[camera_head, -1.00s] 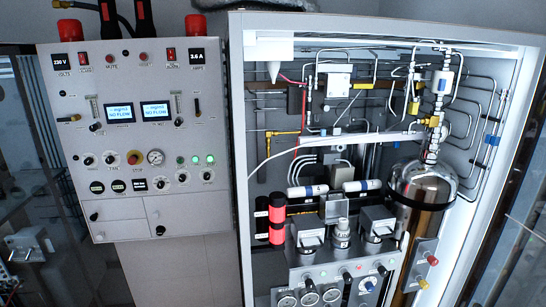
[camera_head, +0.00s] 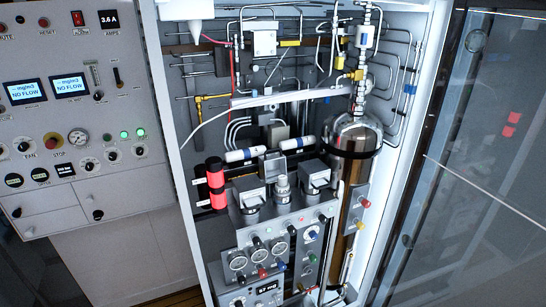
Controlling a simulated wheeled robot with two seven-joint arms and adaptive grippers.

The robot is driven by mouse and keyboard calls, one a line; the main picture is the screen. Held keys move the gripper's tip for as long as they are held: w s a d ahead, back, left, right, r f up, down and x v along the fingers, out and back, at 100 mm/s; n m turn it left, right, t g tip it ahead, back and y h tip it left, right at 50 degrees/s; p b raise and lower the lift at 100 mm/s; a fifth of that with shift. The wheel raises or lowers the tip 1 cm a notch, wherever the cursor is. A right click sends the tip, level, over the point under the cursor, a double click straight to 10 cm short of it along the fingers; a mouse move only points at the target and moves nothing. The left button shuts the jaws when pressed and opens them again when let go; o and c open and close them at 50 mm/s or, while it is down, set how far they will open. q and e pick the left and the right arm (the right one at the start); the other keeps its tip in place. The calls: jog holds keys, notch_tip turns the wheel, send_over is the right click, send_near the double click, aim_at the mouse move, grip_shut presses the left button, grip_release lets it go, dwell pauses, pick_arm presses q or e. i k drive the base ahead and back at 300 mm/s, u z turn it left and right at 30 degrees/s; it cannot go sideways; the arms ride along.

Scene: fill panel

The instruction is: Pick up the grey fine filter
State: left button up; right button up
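I cannot tell for sure which part is the grey fine filter. Two whitish cylinders with dark blue bands lie nearly level inside the open cabinet: a left cylinder (camera_head: 245,155) and a right cylinder (camera_head: 297,142). A small light grey upright canister (camera_head: 282,187) stands below them between two dark boxes with grey tops. A red and black cylinder pair (camera_head: 216,183) stands at the left of this group. Neither of my grippers is in view.
The cabinet's white left frame (camera_head: 172,130) borders the opening. A large shiny metal cylinder (camera_head: 352,165) stands at the right, with thin tubing around it. A grey control panel (camera_head: 75,120) is on the left. A transparent door (camera_head: 480,170) stands on the right.

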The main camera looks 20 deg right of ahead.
aim_at(282, 186)
jog(key=k, duration=0.5)
jog(key=u, duration=1.75)
jog(key=i, duration=1.15)
jog(key=z, duration=2.05)
